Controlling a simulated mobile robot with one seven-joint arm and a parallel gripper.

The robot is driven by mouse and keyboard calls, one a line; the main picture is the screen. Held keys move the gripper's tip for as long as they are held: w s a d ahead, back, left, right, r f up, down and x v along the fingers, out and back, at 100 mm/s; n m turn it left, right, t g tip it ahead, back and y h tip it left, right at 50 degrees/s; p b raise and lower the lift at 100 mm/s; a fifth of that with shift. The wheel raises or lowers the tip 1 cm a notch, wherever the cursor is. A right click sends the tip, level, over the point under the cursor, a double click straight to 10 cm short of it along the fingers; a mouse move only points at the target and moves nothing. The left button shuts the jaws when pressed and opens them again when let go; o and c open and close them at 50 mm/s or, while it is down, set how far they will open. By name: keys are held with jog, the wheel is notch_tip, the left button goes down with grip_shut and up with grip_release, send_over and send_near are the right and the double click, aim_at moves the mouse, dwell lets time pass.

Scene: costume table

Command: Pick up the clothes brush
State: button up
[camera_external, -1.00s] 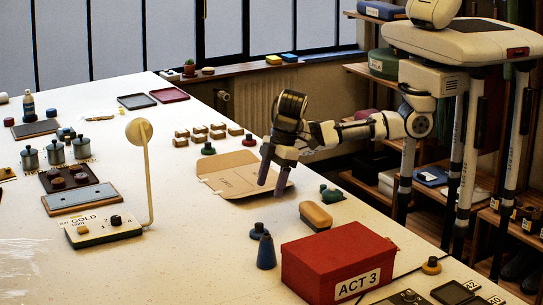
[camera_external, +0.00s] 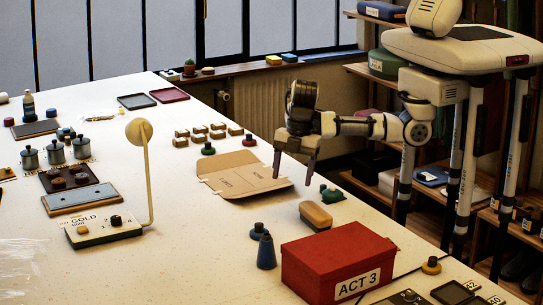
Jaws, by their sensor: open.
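The clothes brush appears to be the oblong tan-topped piece with a dark underside (camera_external: 316,214), lying on the pale table between the cardboard sheet and the red box. My gripper (camera_external: 293,180) points down above the right end of the cardboard, up and to the left of the brush in the picture. Its two fingers are apart with nothing between them. The gripper is clear of the brush, and the whole brush top is visible.
A red box marked ACT 3 (camera_external: 337,262) stands just in front of the brush. A dark blue cone (camera_external: 266,251) is to its left, and a green knobbed piece (camera_external: 331,193) sits close behind it. Flat cardboard (camera_external: 235,178) lies to the left. Bare table lies left of the brush.

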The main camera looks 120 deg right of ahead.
aim_at(315, 210)
jog(key=s+n+g+b, duration=0.2)
jog(key=s+n, duration=0.5)
jog(key=n, duration=0.2)
jog(key=f, duration=0.8)
jog(key=shift+a, duration=0.3)
jog(key=shift+f+p, duration=0.6)
jog(key=shift+f, duration=2)
jog(key=c, duration=1.1)
jog(key=shift+r, duration=0.1)
